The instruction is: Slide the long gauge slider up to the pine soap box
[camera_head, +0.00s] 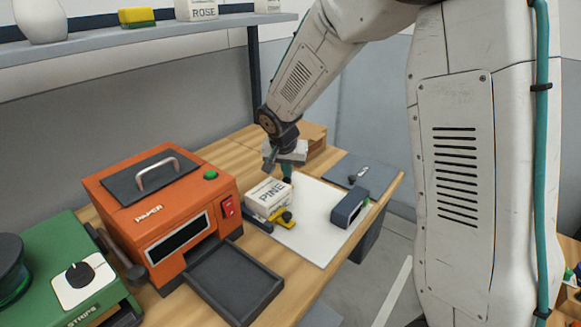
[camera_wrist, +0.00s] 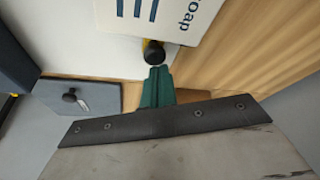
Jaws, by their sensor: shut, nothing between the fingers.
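The white pine soap box (camera_head: 268,193) stands on the white board (camera_head: 312,235); part of its lettered face shows in the wrist view (camera_wrist: 190,12). A yellow slider piece (camera_head: 280,221) with a black knob (camera_head: 287,216) lies at its near right side. In the wrist view a black knob (camera_wrist: 153,52) with yellow on it sits between the box and my fingertips. I cannot tell which piece is the long slider. My gripper (camera_head: 287,174) has teal fingers, shut and empty, low behind the box. Its fingertips (camera_wrist: 158,70) are close to that knob; contact is unclear.
An orange paper machine (camera_head: 165,215) with a dark tray (camera_head: 232,283) stands left. A dark blue-grey block (camera_head: 350,208) sits on the board's right, with a grey plate (camera_head: 340,168) behind it. A cardboard-brown box (camera_head: 315,138) is at the back. Board space between soap box and block is free.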

